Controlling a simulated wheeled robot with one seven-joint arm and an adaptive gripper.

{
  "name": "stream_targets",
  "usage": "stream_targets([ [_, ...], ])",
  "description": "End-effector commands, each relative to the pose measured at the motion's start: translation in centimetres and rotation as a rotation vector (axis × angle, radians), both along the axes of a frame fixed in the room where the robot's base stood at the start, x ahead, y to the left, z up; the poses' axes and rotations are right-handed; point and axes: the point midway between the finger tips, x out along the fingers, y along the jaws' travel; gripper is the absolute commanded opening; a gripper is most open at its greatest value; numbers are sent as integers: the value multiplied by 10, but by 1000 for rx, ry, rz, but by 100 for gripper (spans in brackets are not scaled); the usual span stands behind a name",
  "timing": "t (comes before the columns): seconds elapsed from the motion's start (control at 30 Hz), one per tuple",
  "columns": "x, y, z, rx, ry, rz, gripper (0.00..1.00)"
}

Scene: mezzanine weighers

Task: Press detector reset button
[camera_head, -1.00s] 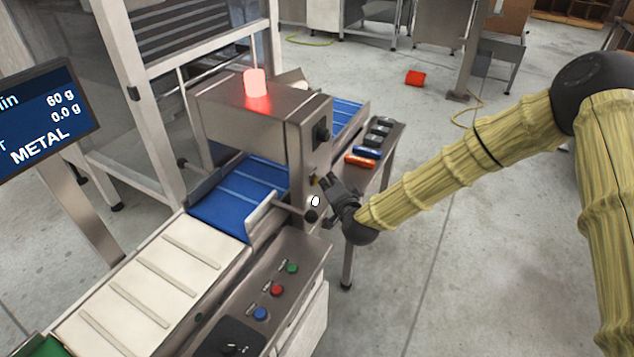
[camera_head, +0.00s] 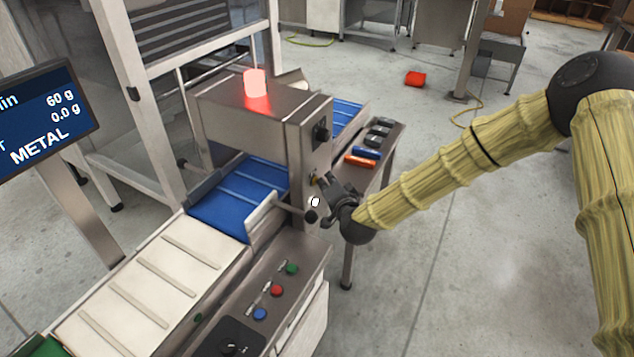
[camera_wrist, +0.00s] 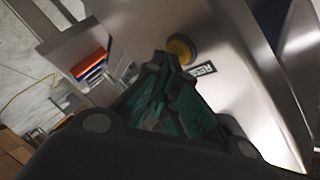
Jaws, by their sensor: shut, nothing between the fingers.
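The metal detector (camera_head: 255,112) is a steel arch over a blue belt, with a red-lit lamp (camera_head: 255,84) on top. In the wrist view, a round yellow button (camera_wrist: 182,48) sits on its steel side panel beside a small dark label (camera_wrist: 201,69), probably reading RESET. My gripper (camera_head: 322,184) is at that side panel in the head view, where only a yellowish speck of the button shows. In the wrist view my gripper (camera_wrist: 166,62) is shut and empty, its tips just left of and below the button. I cannot tell whether they touch it.
A dark ball-ended rod (camera_head: 311,216) is below my gripper. Green, red and blue buttons (camera_head: 277,290) are on the nearer console. A side shelf (camera_head: 372,175) holds orange, blue and dark items. The screen (camera_head: 45,112) reads METAL.

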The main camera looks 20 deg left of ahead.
Motion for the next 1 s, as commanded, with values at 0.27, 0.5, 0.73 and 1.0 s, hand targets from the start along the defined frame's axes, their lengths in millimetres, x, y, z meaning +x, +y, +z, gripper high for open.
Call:
stream_targets([
  [0.27, 0, 3, 0, 0, 1, 1, 0],
  [0.5, 0, 4, 0, 0, 1, 1, 0],
  [0.73, 0, 4, 0, 0, 1, 1, 0],
  [1.0, -1, -5, 0, 0, 0, 1, 0],
])
